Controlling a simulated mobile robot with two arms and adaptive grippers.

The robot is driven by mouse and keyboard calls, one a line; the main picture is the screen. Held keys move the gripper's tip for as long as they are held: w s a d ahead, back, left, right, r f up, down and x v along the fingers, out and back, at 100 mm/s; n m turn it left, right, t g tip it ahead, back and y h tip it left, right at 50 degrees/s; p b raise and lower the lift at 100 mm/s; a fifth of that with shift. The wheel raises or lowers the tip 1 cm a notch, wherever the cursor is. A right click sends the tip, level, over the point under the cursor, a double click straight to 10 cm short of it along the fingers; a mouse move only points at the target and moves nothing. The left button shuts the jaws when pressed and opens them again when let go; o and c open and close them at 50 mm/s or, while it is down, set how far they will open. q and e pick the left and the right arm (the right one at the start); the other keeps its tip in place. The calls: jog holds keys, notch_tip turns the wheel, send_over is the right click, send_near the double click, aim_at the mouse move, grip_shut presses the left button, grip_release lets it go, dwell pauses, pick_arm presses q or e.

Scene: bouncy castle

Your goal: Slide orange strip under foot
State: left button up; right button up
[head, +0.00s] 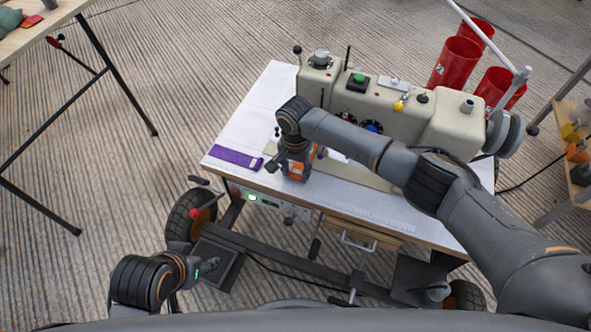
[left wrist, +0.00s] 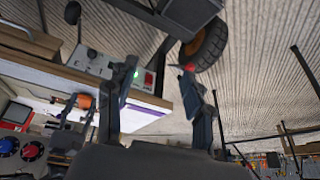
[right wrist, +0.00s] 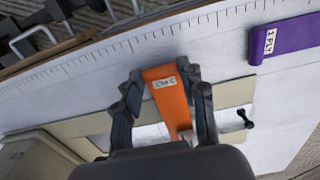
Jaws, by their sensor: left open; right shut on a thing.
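The orange strip (head: 297,171) is at my right gripper (head: 290,158), over the front of the white sewing table. In the right wrist view, the orange strip (right wrist: 168,98), with a small ply label, lies between the two fingers of my right gripper (right wrist: 165,92), which is shut on it. The cream sewing machine (head: 385,108) stands behind my right forearm. The presser foot is hidden by my right arm in the head view. My left gripper (head: 192,277) is low in front of the table, and its fingers (left wrist: 160,75) are apart and empty.
A purple strip (head: 236,159) labelled 1 PLY lies on the table (head: 262,112), left of the orange one. A ruler scale runs along the table's front edge. Red cylinders (head: 455,62) stand behind the machine. A wheel (head: 188,215) is below the table's left end.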

pick_arm(q)
jog(key=shift+s+a, duration=0.1)
jog(key=shift+s, duration=0.3)
jog(key=shift+s+a+g, duration=0.1)
jog(key=shift+s+g, duration=0.2)
jog(key=shift+g, duration=0.1)
jog(key=shift+s+a+p, duration=0.1)
jog(key=shift+s+p, duration=0.2)
jog(key=shift+s, duration=0.05)
pick_arm(e)
jog(key=o, duration=0.9)
jog(key=shift+o, duration=0.2)
notch_tip(320, 180, up, 12)
